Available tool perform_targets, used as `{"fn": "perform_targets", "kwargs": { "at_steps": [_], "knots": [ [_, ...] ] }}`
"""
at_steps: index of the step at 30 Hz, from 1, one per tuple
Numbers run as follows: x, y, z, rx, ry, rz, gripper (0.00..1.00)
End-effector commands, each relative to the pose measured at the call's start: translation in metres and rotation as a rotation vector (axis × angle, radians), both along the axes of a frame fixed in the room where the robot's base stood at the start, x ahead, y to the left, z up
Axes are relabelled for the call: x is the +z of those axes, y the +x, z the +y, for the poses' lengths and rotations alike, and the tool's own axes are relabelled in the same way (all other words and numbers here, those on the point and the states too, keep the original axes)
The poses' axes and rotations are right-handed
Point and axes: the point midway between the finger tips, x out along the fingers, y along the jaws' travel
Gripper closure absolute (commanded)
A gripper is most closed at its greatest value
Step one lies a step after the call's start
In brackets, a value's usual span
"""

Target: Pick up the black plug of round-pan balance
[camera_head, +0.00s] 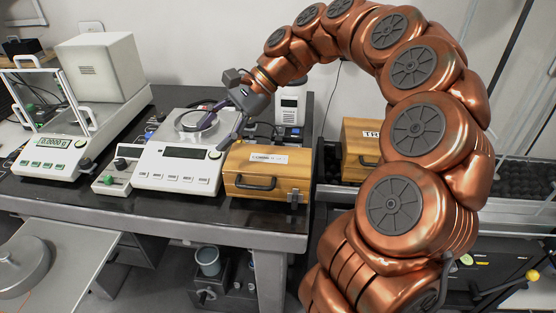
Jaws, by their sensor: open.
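The round-pan balance (178,178) is a white unit with a dark display and a round metal pan (195,121). It stands on the dark table, left of a wooden box. My gripper (213,136) is open over the right side of the balance, its fingers pointing down and left near the pan. I see nothing between the fingers. I cannot pick out the black plug for certain; the area behind the balance is partly covered by my gripper. A dark cable (268,128) shows there, right of the gripper.
A wooden case (262,180) stands close to the balance's right. A small unit with black and green knobs (120,170) stands left, then a glass-shield balance (52,158). A white device (289,106) stands behind. Another wooden box (358,150) is farther right.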

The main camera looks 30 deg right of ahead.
Motion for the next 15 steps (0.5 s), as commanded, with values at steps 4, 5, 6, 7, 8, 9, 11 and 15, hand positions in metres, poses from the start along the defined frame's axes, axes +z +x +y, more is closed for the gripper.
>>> {"fn": "perform_targets", "kwargs": {
  "at_steps": [4,5,6,7,8,9,11,15],
  "knots": [
    [-0.035,0.041,-0.069,-0.241,0.164,0.097,0.44],
    [-0.042,0.047,-0.085,-0.293,0.196,0.116,0.44],
    [-0.05,0.054,-0.106,-0.357,0.238,0.141,0.44],
    [-0.057,0.058,-0.121,-0.404,0.269,0.162,0.44],
    [-0.064,0.062,-0.137,-0.451,0.301,0.183,0.44],
    [-0.074,0.065,-0.157,-0.507,0.337,0.209,0.44],
    [-0.087,0.067,-0.186,-0.587,0.389,0.243,0.44],
    [-0.113,0.067,-0.237,-0.73,0.477,0.303,0.44]
  ]
}}
